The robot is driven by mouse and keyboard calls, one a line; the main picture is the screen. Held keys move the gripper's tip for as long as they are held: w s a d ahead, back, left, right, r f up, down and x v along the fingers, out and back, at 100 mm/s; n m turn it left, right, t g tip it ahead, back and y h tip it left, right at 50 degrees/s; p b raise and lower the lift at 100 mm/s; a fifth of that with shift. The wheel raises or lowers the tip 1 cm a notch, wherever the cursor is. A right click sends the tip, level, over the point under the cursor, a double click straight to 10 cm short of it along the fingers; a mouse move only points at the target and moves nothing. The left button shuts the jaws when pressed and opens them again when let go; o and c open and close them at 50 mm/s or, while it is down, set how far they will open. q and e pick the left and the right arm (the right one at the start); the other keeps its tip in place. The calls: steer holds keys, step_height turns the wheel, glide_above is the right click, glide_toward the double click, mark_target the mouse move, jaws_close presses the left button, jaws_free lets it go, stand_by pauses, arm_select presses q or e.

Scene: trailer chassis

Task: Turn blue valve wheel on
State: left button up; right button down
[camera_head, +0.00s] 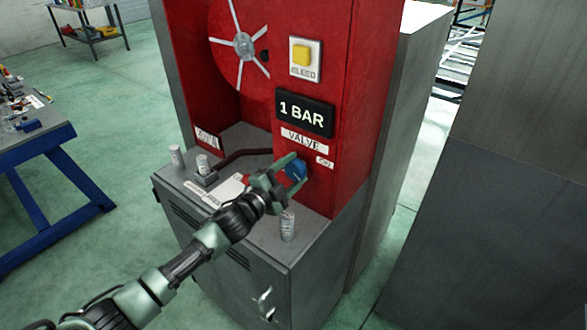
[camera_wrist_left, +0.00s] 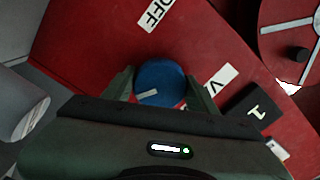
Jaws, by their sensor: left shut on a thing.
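The blue valve wheel (camera_head: 296,170) sits on the red panel below the "VALVE" label (camera_head: 302,140), with an "ON" label (camera_head: 324,161) to its right. My left gripper (camera_head: 288,168) reaches it from the left and is shut on it. In the left wrist view the wheel (camera_wrist_left: 161,82) lies between the two fingers (camera_wrist_left: 162,88), with a pale mark on its face. An "OFF" label (camera_wrist_left: 154,14) shows above it there. My right gripper is in neither view.
A black "1 BAR" display (camera_head: 304,114) and a yellow bleed button (camera_head: 301,55) are above the valve. Several small cans, one of them a can (camera_head: 287,225) near my wrist, stand on the grey cabinet top (camera_head: 262,231). A blue workbench (camera_head: 37,140) is at left.

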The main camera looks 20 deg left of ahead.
arm_select(q)
steer(key=n+p, duration=0.1)
steer(key=n, duration=0.4)
steer(key=shift+n, duration=0.3)
steer(key=shift+n+p, duration=0.3)
steer(key=shift+n, duration=1.8)
steer(key=shift+d, duration=0.1)
steer(key=o, duration=1.4)
steer(key=shift+c, duration=0.2)
steer(key=b+v, duration=0.2)
steer(key=v, duration=0.6)
